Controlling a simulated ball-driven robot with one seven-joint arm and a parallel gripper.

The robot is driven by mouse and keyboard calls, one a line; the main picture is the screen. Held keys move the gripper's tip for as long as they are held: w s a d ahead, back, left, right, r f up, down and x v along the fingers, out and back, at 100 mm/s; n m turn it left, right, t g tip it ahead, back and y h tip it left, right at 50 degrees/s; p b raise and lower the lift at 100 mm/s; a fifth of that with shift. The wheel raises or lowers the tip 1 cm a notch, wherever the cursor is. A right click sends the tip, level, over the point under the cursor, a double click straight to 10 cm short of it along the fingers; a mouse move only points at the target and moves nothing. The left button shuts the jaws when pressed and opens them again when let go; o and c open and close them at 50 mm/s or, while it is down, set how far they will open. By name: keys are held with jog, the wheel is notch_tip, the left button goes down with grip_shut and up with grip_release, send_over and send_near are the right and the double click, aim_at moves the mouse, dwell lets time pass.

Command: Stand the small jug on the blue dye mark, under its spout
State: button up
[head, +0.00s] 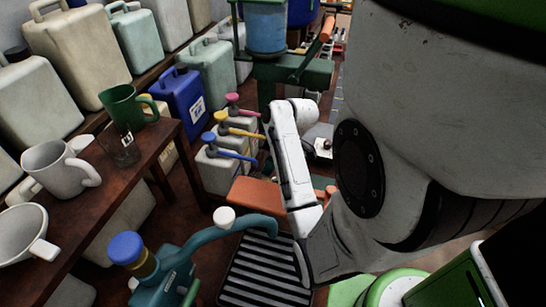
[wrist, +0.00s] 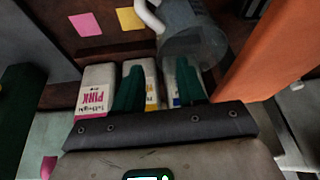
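The small jug (wrist: 194,42), grey and see-through with a white handle (wrist: 149,15), is at the top of the wrist view, just beyond my fingertips. My gripper (wrist: 160,65) has its two green fingers apart; the right one overlaps the jug's lower edge, and I cannot tell if they touch. The blue dye mark is not visible; the jug covers the area right of the yellow mark (wrist: 130,18) and pink mark (wrist: 86,25). The blue spout (head: 235,155) shows in the head view on the nearest dye container (head: 217,172). There, my arm hides the jug and gripper.
An orange panel (wrist: 266,50) stands close on the right of the wrist view. In the head view, a wooden table (head: 115,180) with mugs is left, and a teal pump (head: 185,262) stands in front.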

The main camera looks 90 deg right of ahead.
jog(key=shift+v, duration=1.55)
